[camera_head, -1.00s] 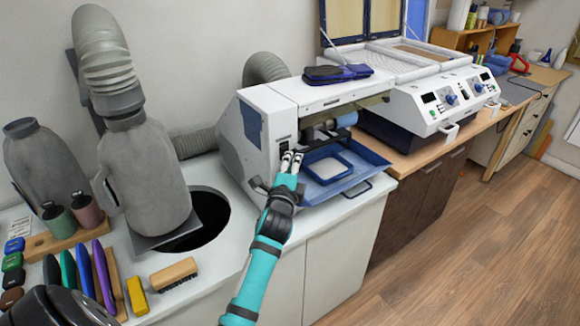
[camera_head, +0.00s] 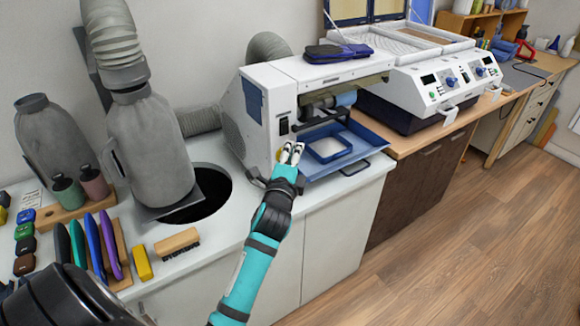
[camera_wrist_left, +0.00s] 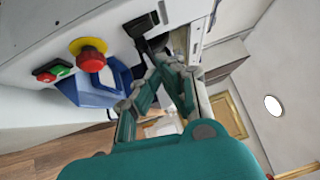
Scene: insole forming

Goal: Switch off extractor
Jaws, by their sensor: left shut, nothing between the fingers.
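The white grinding and extractor machine (camera_head: 262,120) stands on the white counter, with a grey hose behind it. A black switch (camera_head: 284,127) is on its front panel; a black fitting, perhaps the same switch, shows in the left wrist view (camera_wrist_left: 140,25). My left gripper (camera_head: 291,150) is shut and empty in front of this panel, just below the switch in the picture. In the left wrist view its fingertips (camera_wrist_left: 160,64) come together close to the black fitting; contact cannot be told. A red knob on a yellow base (camera_wrist_left: 91,56) and red and green buttons (camera_wrist_left: 53,71) are beside it. My right gripper is not in view.
A blue tray (camera_head: 350,165) juts out at the machine's front. A round black hole (camera_head: 215,190) opens in the counter to the left, near grey extraction ducting (camera_head: 150,150). A brush (camera_head: 177,242) lies in front. A white heating unit (camera_head: 415,85) stands at right.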

